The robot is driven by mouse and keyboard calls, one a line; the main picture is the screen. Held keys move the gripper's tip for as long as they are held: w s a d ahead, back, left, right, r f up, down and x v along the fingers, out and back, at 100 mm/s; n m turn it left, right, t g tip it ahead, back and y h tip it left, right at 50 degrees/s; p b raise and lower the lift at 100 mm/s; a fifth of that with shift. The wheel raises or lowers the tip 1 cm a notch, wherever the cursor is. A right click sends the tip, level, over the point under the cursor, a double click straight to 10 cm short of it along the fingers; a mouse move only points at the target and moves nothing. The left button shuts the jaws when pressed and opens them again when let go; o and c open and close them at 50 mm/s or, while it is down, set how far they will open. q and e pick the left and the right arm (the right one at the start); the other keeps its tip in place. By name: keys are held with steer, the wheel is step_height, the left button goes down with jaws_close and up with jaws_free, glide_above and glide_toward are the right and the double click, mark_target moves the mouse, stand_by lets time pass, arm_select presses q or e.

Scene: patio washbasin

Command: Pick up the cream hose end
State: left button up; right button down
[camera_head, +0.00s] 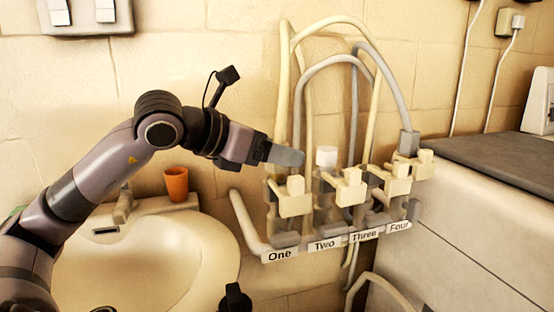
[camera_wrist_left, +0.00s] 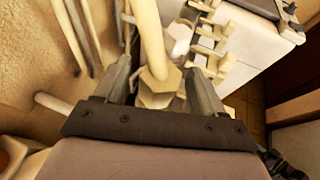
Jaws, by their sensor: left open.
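My left gripper (camera_head: 297,157) is open at the left end of the valve rack, above the label One. In the left wrist view its two fingers (camera_wrist_left: 160,68) stand on either side of a cream hose end (camera_wrist_left: 158,88), which has a wide hexagonal collar. I cannot tell whether the fingers touch it. In the head view the cream hose (camera_head: 284,85) hangs down behind the gripper, and its end is hidden there.
The rack's label strip (camera_head: 325,244) reads One to Four, with cream valves (camera_head: 294,200) above it. A grey hose (camera_head: 398,92) ends over Four. A washbasin (camera_head: 215,262) with an orange cup (camera_head: 176,183) is at left, a grey-topped cabinet (camera_head: 490,160) at right.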

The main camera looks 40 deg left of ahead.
arm_select(q)
steer(key=shift+p+x, duration=0.3)
steer(key=shift+x, duration=0.85)
steer(key=c, duration=1.1)
steer(key=shift+r, duration=0.15)
